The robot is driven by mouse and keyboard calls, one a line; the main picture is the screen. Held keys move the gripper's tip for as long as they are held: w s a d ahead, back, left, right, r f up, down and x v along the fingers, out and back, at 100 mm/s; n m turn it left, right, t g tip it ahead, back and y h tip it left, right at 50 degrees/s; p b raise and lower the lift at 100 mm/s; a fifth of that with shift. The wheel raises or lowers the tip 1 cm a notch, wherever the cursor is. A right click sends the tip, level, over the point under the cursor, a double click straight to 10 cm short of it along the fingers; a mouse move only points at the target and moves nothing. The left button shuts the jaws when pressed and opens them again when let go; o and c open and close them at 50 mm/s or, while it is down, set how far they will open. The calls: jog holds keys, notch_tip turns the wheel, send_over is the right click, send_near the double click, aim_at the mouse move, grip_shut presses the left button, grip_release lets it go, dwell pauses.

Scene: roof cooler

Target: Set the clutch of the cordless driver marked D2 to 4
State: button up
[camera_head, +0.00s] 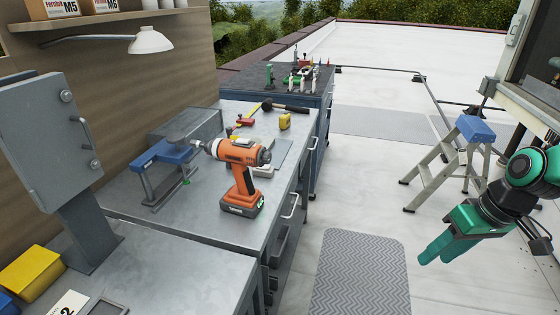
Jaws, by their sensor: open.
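An orange and black cordless driver (243,178) stands upright on its battery on the grey metal bench, near the bench's right edge. Its narrow grey front end points left, toward a blue clamp-like fixture. The clutch numbers are too small to read, and I see no readable D2 mark on it. A white card (66,306) at the bottom left shows a "2", partly cut off by the frame. My gripper (428,257) is green, open and empty. It hangs over the floor at the right, well away from the driver.
A blue fixture (165,154) stands left of the driver. A grey box on a post (50,125) rises at the left, with a yellow bin (30,272) below. A stepladder (446,160) stands behind my arm. A farther bench (258,82) holds small tools. A grey mat (360,275) lies on clear floor.

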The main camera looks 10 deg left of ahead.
jog(key=w+a+f+n+y, duration=0.2)
jog(key=w+a+n+y, duration=0.15)
jog(key=a, duration=0.55)
jog(key=n+t+y, duration=0.2)
jog(key=n+y, duration=0.2)
jog(key=y, duration=0.7)
send_near(270, 159)
jog(key=a, duration=0.2)
jog(key=w+a, duration=0.1)
jog(key=a, duration=0.4)
jog(key=shift+w+a+f, duration=0.15)
jog(key=shift+w+a, duration=0.1)
jog(key=shift+a, duration=0.05)
jog(key=c, duration=1.1)
